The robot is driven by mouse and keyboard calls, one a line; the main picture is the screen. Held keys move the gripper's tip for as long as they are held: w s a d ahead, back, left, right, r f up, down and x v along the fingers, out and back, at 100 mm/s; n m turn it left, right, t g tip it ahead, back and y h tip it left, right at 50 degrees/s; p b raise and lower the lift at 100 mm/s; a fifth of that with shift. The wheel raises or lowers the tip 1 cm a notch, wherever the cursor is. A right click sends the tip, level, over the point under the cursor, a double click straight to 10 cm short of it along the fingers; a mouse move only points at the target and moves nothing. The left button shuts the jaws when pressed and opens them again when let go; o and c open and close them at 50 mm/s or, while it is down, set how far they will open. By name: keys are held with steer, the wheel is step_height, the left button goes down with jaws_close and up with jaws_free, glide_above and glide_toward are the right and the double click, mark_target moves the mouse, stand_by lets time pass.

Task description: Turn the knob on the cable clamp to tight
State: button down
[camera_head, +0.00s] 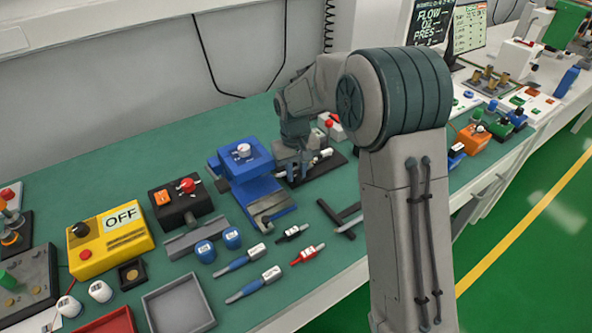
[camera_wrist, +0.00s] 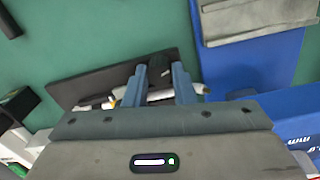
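The cable clamp has a black base plate (camera_head: 330,166), which also shows in the wrist view (camera_wrist: 85,88). A pale cable or rod (camera_wrist: 160,96) lies across it. A dark knob-like part (camera_wrist: 160,66) shows between my fingertips, and its setting cannot be read. My gripper (camera_wrist: 159,76) is low over the clamp, with its two blue fingers apart on either side of this dark part. I see no clear sign of them pressing on it. In the head view, my gripper (camera_head: 293,165) hides much of the clamp.
A blue vise-like fixture (camera_head: 245,165) stands close to the left of my gripper; its blue body fills the right of the wrist view (camera_wrist: 255,60). A red-knobbed device (camera_head: 330,126) is behind.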

mark_target(295, 174)
steer(key=c, duration=2.2)
jaws_free()
steer(key=shift+m, duration=0.8)
steer(key=c, duration=2.2)
jaws_free()
steer(key=shift+r, duration=0.1)
steer(key=c, duration=1.5)
jaws_free()
steer(key=r, duration=1.3)
steer(key=shift+s+a+r, duration=0.1)
steer(key=shift+a+r, duration=0.15)
steer(key=shift+r, duration=0.15)
